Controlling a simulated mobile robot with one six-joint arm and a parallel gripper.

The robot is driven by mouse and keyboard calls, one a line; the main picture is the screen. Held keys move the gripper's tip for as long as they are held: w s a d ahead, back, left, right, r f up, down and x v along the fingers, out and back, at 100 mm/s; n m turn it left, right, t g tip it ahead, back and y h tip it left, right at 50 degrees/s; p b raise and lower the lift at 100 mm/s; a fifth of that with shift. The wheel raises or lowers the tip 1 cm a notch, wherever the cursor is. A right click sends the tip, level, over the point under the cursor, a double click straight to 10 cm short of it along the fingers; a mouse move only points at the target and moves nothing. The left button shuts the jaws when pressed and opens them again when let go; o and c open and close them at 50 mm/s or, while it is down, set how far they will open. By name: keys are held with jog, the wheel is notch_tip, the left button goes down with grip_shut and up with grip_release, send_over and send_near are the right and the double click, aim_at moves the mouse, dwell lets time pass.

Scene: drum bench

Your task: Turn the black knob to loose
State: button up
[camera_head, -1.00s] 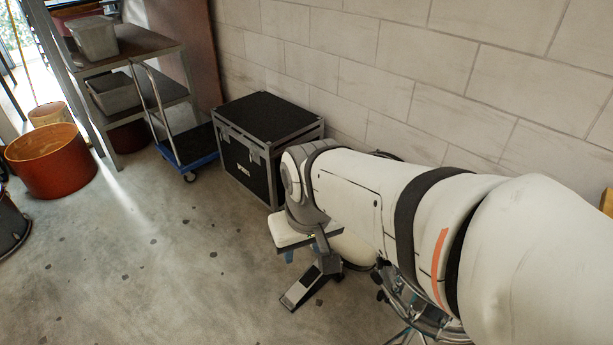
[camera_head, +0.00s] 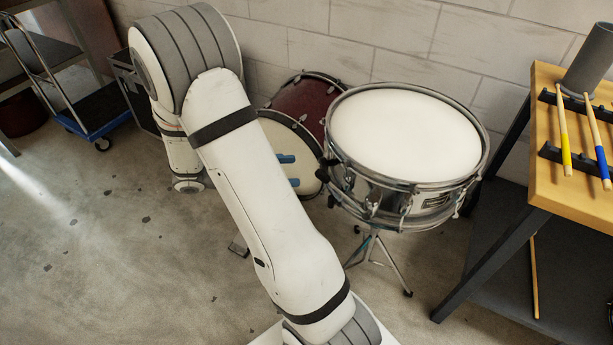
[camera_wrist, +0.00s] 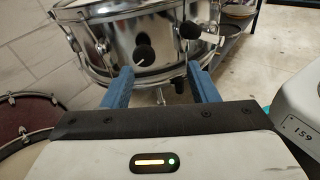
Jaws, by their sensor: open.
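A chrome snare drum (camera_head: 405,208) with a white head stands on a stand right of my arm. In the wrist view its chrome shell (camera_wrist: 108,35) fills the top. A round black knob (camera_wrist: 144,56) with a white pointer line sits on the shell. A second dark knob-like part (camera_wrist: 190,30) with a pale lever is to its right. My gripper (camera_wrist: 162,76) is open and empty. Its two blue fingers point toward the shell, and the black knob appears between and beyond them, apart from them. In the head view the gripper (camera_head: 297,170) is left of the drum, its body hidden behind my arm.
A dark red drum (camera_head: 308,98) stands behind the snare by the wall. A wooden bench (camera_head: 575,205) with drumsticks (camera_head: 563,135) is at the right. A blue-edged cart (camera_head: 98,125) is at the far left.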

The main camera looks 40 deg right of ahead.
aim_at(321, 166)
jog(key=s+d+f+n+h+b, duration=0.1)
jog(key=d+f+h+b, duration=0.1)
jog(key=d, duration=0.5)
jog(key=shift+d+f, duration=0.25)
jog(key=shift+d, duration=0.05)
jog(key=shift+s, duration=0.1)
jog(key=shift+c, duration=0.4)
jog(key=shift+n, duration=0.3)
jog(key=c, duration=0.9)
jog(key=shift+o, duration=0.2)
jog(key=shift+m+b, duration=0.3)
jog(key=shift+m, duration=1.2)
jog(key=o, duration=0.9)
jog(key=shift+t, duration=0.3)
jog(key=shift+o, duration=0.2)
